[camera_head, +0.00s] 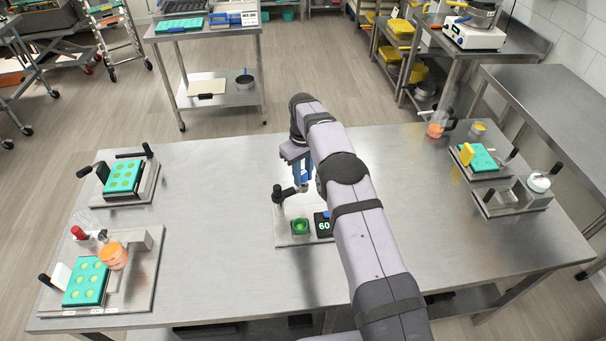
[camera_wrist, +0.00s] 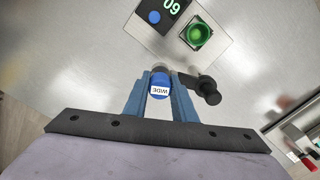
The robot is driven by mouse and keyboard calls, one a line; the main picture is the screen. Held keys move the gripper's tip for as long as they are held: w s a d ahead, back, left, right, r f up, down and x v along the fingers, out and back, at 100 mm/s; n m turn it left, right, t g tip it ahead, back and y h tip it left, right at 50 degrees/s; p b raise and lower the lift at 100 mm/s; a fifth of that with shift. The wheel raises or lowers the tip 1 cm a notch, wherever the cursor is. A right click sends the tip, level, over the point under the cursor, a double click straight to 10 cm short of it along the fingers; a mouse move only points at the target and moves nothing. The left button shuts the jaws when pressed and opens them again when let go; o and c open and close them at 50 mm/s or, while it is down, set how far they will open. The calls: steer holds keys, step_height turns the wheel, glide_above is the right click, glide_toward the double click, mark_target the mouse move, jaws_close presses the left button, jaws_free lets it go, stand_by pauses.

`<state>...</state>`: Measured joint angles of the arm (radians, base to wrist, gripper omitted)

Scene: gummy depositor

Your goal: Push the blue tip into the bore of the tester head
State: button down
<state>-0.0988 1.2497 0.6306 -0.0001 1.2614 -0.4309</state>
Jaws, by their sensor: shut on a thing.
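In the wrist view my gripper (camera_wrist: 160,82) is shut on the blue tip (camera_wrist: 159,78), which carries a white label reading "WIDE". A small grey round part (camera_wrist: 160,67) shows just beyond the tip; I cannot tell whether it is the tester head or whether the tip touches it. In the head view my gripper (camera_head: 302,176) is over the back of the tester's metal base plate (camera_head: 290,240). The bore is hidden, and my arm covers the plate's right side.
A black-knobbed handle (camera_head: 279,194) stands close left of my gripper. Teal mold stations (camera_head: 123,176) (camera_head: 86,282) stand at the table's left. More fixtures (camera_head: 482,158) and a jug of orange liquid (camera_head: 436,130) stand at the right. The steel table (camera_head: 215,200) is bare between.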

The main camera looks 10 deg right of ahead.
steer(key=shift+f+b, duration=0.35)
steer(key=shift+f, duration=0.3)
steer(key=c, duration=1.4)
jaws_free()
steer(key=shift+f, duration=0.1)
steer(key=shift+s+a, duration=0.1)
